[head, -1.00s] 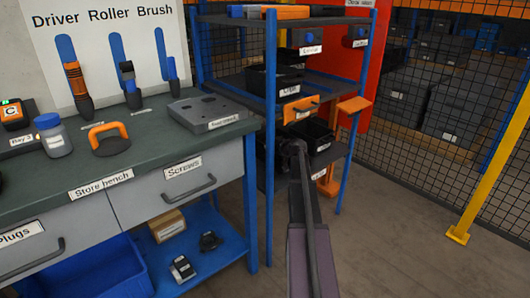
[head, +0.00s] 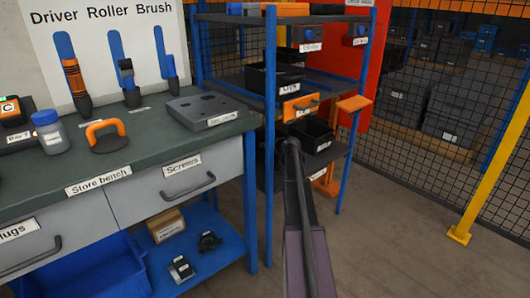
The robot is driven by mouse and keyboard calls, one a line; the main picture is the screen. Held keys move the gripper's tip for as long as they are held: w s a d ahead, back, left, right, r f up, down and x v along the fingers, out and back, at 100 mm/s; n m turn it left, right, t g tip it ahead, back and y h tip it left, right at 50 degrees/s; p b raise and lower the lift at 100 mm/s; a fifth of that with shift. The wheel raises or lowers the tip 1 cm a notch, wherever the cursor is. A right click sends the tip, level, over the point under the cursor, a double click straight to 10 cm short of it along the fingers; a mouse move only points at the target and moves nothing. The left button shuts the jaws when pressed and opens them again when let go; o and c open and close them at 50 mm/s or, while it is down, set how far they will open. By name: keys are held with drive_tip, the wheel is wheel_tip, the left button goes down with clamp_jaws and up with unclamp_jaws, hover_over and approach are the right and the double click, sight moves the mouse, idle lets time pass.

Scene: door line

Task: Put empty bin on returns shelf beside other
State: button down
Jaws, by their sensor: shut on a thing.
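My arm reaches away from me into the blue-framed shelf rack, and my gripper (head: 291,147) is at its far end, small and dark at the lower shelf level. It is shut on the empty black bin (head: 318,134), though the fingers and the contact are too dark to make out. The bin is open-topped and looks upright, with a white label on its front. I cannot tell whether it touches the shelf. Another black bin (head: 262,79) with a white label stands on the middle shelf above. Which shelf is the returns shelf cannot be read.
An orange drawer front (head: 300,107) and an orange flap (head: 354,103) stick out above my gripper. Blue rack posts (head: 269,150) stand close to my arm. The store bench (head: 130,150) is at left, a mesh fence (head: 425,120) at right. The right floor is clear.

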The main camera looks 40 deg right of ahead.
drive_tip(key=shift+f+b, duration=0.8)
drive_tip(key=shift+f, duration=0.4)
drive_tip(key=c, duration=0.8)
unclamp_jaws()
drive_tip(key=shift+r, duration=0.25)
drive_tip(key=p+v, duration=0.4)
drive_tip(key=v, duration=0.8)
drive_tip(key=shift+p, duration=0.3)
